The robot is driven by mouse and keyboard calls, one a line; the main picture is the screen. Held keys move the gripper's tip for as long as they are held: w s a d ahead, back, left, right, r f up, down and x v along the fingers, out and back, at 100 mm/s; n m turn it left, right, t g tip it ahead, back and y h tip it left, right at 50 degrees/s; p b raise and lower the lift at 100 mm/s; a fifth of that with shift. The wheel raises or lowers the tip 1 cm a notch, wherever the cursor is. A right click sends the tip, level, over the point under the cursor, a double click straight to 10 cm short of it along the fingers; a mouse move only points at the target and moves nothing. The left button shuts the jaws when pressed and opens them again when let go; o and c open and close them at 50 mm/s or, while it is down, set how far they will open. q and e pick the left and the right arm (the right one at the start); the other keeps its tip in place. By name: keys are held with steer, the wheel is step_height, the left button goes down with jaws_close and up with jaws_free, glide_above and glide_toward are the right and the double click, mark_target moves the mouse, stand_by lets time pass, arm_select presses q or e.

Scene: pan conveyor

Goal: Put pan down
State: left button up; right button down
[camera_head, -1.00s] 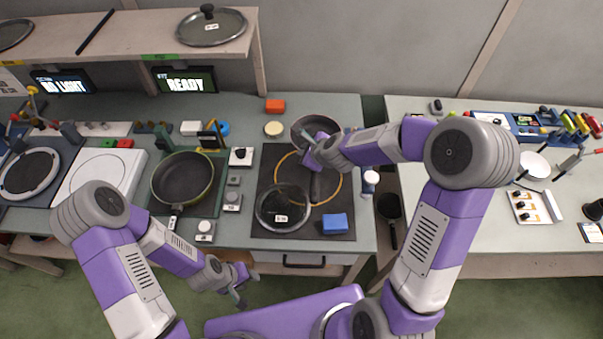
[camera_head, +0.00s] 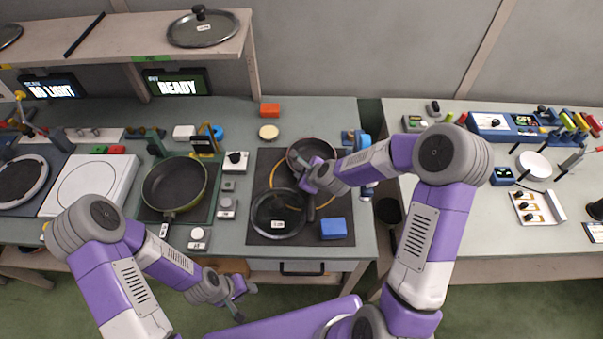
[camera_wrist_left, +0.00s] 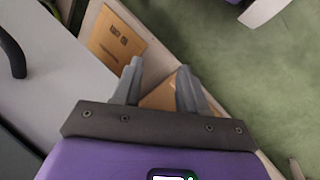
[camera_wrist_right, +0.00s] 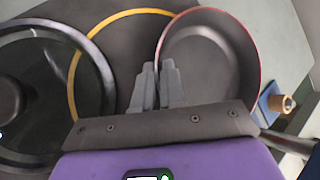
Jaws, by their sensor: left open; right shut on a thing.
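The small dark pan with a reddish rim (camera_head: 313,153) is over the far right part of the dark mat (camera_head: 259,165), overlapping the yellow ring (camera_head: 272,176). My right gripper (camera_head: 304,170) is shut on the pan's rim. In the right wrist view the fingers (camera_wrist_right: 160,72) meet the left edge of the pan (camera_wrist_right: 208,55), and part of the handle (camera_wrist_right: 288,140) shows lower right. My left gripper (camera_head: 240,296) is open and empty in front of the counter; its fingers show in the left wrist view (camera_wrist_left: 159,72).
A glass lid (camera_head: 277,214) lies on the mat's front left, close to the pan. A blue block (camera_head: 333,228) lies at the mat's front right. A larger greenish pan (camera_head: 174,185) stands to the left. A blue-topped bottle (camera_head: 365,178) is close right of the mat.

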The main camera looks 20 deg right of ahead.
steer(key=c, duration=1.2)
jaws_free()
